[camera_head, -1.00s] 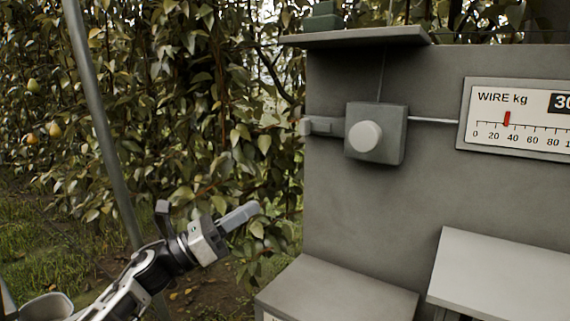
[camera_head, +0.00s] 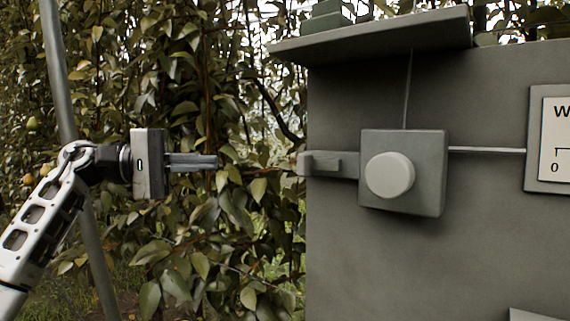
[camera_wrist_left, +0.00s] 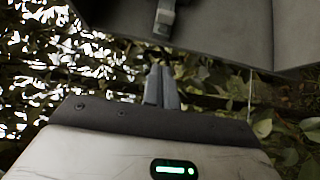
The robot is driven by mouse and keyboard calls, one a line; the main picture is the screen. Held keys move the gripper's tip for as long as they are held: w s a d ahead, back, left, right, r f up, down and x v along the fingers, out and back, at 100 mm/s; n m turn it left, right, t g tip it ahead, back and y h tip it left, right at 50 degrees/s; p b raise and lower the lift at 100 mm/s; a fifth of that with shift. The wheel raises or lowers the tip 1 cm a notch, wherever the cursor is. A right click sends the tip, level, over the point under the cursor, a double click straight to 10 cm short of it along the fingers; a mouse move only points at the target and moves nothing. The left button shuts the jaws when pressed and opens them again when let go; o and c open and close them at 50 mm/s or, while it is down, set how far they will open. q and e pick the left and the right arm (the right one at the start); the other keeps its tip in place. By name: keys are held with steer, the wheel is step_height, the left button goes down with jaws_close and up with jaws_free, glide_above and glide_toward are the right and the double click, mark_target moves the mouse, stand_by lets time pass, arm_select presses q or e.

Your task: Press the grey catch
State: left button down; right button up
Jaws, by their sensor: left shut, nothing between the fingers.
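The grey catch (camera_head: 322,163) is a small bar with a paler end that sticks out from the left side of a grey box (camera_head: 432,172). The box carries a round pale knob (camera_head: 390,175) and is mounted on a grey panel. My left gripper (camera_head: 214,162) is shut and empty. It points right, about level with the catch, with a clear gap to its left in the head view. In the left wrist view the shut fingers (camera_wrist_left: 161,72) point up towards the catch (camera_wrist_left: 164,20), which shows at the top. My right gripper is not in view.
A grey ledge (camera_head: 375,38) juts out above the box. A wire (camera_head: 487,150) runs right to a white dial plate (camera_head: 557,140). A metal post (camera_head: 57,80) stands behind my left arm. Leafy foliage fills the background.

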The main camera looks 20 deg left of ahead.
mark_target(303, 164)
arm_select(q)
steer(key=w+d+p, duration=0.2)
steer(key=d, duration=1.1)
steer(key=shift+w+p, duration=0.15)
steer(key=shift+p, duration=0.2)
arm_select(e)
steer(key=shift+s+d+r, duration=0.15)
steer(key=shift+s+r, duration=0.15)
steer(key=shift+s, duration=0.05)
arm_select(q)
steer(key=shift+r, duration=0.1)
steer(key=d, duration=0.1)
steer(key=s+d, duration=0.1)
steer(key=d, duration=0.1)
steer(key=shift+s+d+b, duration=0.2)
steer(key=shift+b, duration=0.1)
steer(key=shift+s, duration=0.1)
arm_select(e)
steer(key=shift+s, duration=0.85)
